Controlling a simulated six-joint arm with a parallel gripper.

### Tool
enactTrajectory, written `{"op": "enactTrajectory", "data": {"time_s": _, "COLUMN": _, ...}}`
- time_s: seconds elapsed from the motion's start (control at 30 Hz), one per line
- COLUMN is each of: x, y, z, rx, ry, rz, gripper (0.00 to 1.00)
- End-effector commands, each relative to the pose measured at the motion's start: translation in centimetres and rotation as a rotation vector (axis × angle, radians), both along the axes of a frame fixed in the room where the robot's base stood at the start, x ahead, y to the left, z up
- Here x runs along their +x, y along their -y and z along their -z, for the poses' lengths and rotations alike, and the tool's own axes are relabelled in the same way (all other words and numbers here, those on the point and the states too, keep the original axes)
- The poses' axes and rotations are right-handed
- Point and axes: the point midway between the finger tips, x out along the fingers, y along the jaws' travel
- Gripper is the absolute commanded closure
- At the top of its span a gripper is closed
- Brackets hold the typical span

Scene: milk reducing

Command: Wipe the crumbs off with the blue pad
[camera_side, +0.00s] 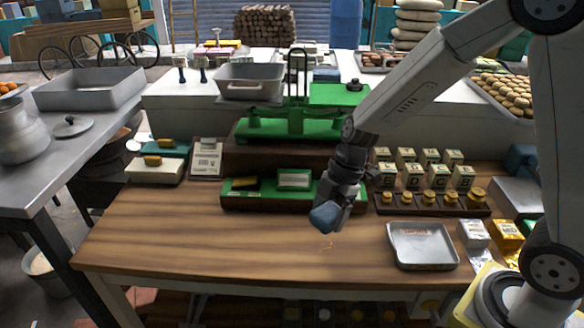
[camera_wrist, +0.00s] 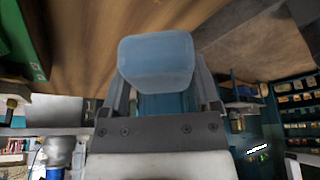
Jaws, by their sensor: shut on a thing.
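The blue pad (camera_side: 325,216) is held in my gripper (camera_side: 340,194), tilted, a little above the wooden table (camera_side: 200,235). In the wrist view the pad (camera_wrist: 157,64) fills the space between the fingers of my gripper (camera_wrist: 165,90), which is shut on it. A small patch of pale yellowish crumbs (camera_side: 327,246) lies on the table just below the pad. Whether the pad touches the wood cannot be told. The crumbs cannot be made out in the wrist view.
A shallow metal tray (camera_side: 429,267) stands to the right of the crumbs. Behind are a green scale (camera_side: 296,122), a dark rack with a green top (camera_side: 240,200), and brass weights (camera_side: 427,199). Foil packets (camera_side: 474,233) stand far right. The table's front left is clear.

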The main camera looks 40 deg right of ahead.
Motion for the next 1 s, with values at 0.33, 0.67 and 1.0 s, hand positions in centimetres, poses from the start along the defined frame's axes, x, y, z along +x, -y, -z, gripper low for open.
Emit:
{"op": "enactTrajectory", "data": {"time_s": 0.33, "x": -2.0, "y": -0.1, "z": -0.1, "rx": 0.018, "ry": 0.003, "rz": -0.154, "gripper": 0.75}}
{"op": "enactTrajectory", "data": {"time_s": 0.67, "x": -2.0, "y": -0.1, "z": 0.8, "rx": 0.018, "ry": 0.000, "rz": -0.156, "gripper": 0.75}}
{"op": "enactTrajectory", "data": {"time_s": 1.0, "x": -2.0, "y": -0.1, "z": 3.8, "rx": 0.020, "ry": -0.001, "rz": -0.156, "gripper": 0.75}}
